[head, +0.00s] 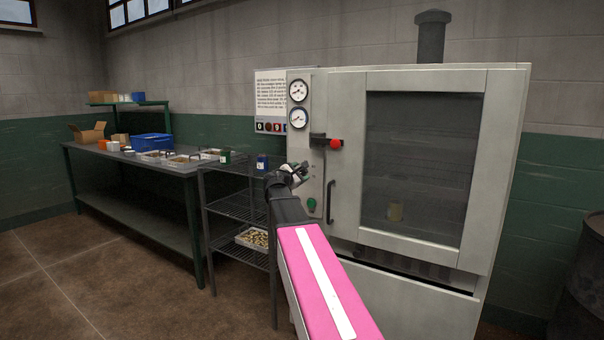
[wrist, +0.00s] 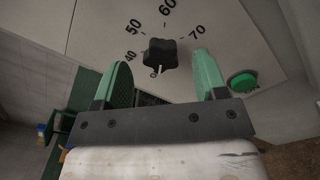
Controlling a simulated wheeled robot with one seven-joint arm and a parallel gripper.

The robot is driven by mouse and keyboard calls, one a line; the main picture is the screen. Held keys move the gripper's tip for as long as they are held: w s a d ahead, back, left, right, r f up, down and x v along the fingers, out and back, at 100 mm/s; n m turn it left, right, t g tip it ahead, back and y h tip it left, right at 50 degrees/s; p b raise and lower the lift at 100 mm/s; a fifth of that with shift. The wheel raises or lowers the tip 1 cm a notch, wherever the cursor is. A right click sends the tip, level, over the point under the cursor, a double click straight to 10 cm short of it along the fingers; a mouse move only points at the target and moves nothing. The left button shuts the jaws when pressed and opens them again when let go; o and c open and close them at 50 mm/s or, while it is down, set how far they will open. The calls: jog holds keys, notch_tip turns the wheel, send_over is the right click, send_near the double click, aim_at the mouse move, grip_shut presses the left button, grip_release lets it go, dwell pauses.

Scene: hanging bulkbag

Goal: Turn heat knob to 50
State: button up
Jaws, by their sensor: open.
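The heat knob (wrist: 160,54) is a black lobed knob on the oven's (head: 330,110) pale front panel. A scale with 40, 50, 60 and 70 is printed around it. A white mark at its edge points downward in the wrist view, away from 50 (wrist: 133,27). My gripper (wrist: 163,78) has two green fingers, spread apart and empty. The knob shows between and just beyond the fingertips; I see no contact. In the head view my gripper (head: 297,172) is at the oven's left front panel and hides the knob.
A green button (head: 311,204) sits below my gripper; it also shows right of the fingers in the wrist view (wrist: 243,82). A red-ended latch (head: 336,143) and a door handle (head: 330,202) are close on the right. A shelf rack (head: 236,208) stands left.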

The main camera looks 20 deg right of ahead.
aim_at(303, 171)
jog(key=shift+x, duration=1.4)
jog(key=c, duration=0.9)
